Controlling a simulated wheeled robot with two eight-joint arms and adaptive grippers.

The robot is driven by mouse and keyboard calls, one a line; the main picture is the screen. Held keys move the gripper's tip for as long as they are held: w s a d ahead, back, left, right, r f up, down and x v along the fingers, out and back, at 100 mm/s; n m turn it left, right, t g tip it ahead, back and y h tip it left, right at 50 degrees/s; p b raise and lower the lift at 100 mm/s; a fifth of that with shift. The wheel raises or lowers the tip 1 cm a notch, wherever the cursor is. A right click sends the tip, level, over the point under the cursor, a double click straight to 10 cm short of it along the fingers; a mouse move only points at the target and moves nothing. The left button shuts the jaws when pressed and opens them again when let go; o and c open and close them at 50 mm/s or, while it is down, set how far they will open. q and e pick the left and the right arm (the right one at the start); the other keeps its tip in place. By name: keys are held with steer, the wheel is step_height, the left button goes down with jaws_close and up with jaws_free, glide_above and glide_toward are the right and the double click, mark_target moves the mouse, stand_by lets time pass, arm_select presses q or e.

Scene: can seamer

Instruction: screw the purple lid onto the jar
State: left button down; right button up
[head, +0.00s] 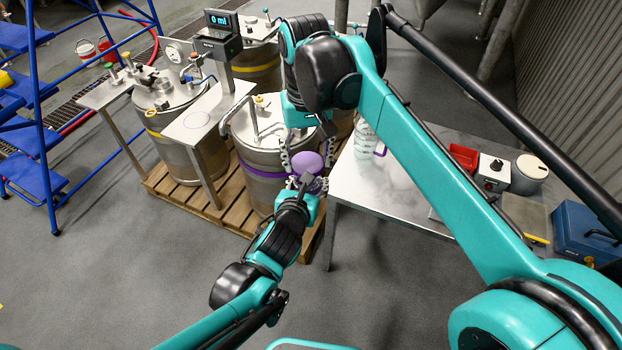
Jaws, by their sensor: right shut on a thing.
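The purple lid (307,161) is a round, domed shape in the middle of the head view, in front of the steel kegs. My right gripper (308,158) reaches down from above, with its fingers on either side of the lid, shut on it. My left gripper (308,184) comes up from below, just under the lid. The jar is not clearly visible; the lid and the grippers cover the place below the lid, so I cannot tell whether lid and jar touch. Whether the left fingers are closed on anything is hidden too.
Steel kegs (190,120) stand on a wooden pallet (225,215) behind the grippers. A steel table (400,190) to the right bears clear containers (365,138), a red bin (464,157) and a control box (491,172). A blue ladder (42,150) stands left. Floor in front is clear.

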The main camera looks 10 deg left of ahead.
mark_target(306, 163)
steer(key=shift+f, duration=0.45)
stand_by(0.5)
steer(key=shift+f, duration=0.9)
steer(key=shift+f, duration=0.55)
steer(key=m, duration=1.3)
steer(key=shift+a+m, duration=0.15)
steer(key=shift+m, duration=0.15)
steer(key=o, duration=0.8)
steer(key=shift+c, duration=0.2)
